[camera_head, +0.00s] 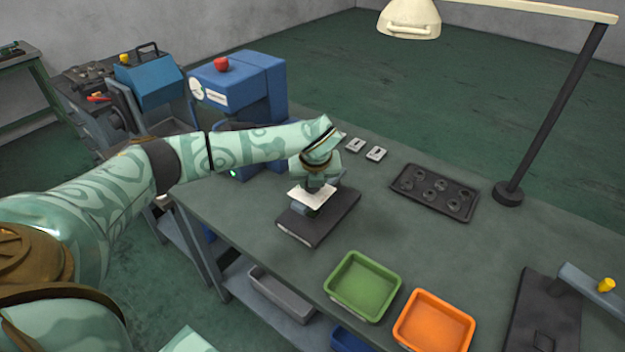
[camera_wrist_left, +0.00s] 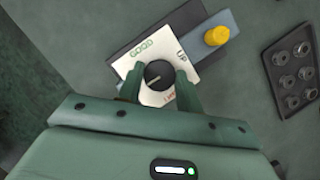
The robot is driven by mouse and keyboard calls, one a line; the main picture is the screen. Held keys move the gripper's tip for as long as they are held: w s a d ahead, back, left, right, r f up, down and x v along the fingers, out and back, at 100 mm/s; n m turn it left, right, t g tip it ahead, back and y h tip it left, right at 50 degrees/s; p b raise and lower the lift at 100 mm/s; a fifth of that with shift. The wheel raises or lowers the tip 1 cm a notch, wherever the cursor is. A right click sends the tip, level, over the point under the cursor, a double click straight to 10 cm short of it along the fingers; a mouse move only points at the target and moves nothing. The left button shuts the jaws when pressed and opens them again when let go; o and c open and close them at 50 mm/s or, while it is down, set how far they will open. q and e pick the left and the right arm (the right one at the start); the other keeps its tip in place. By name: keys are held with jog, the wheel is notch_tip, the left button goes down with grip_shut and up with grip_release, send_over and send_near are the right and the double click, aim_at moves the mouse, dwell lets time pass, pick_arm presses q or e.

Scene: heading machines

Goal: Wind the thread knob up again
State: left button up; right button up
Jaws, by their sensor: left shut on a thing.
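The thread knob (camera_wrist_left: 158,75) is a round black knob with a light pointer line, in the middle of a white dial plate (camera_wrist_left: 130,66). The plate carries the green word "GOOD", the word "UP" and a red word partly hidden by a finger. My left gripper (camera_wrist_left: 159,84) is shut on the knob, one finger on each side. In the head view the left gripper (camera_head: 316,183) reaches down over the plate (camera_head: 322,201), above a dark base (camera_head: 300,228); my wrist hides the knob there. My right gripper is not in view.
A grey-blue arm with a yellow knob (camera_wrist_left: 216,36) lies beside the plate. Green (camera_head: 362,286) and orange (camera_head: 434,322) trays stand in front, a dark cupped tray (camera_head: 434,191) to the right. A lamp post (camera_head: 552,112) rises behind. Bench between is clear.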

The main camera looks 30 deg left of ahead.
pick_arm(q)
jog(key=o, duration=1)
jog(key=p+v, duration=0.2)
jog(key=v, duration=1.4)
jog(key=shift+s+r, duration=0.1)
jog(key=shift+s, duration=0.05)
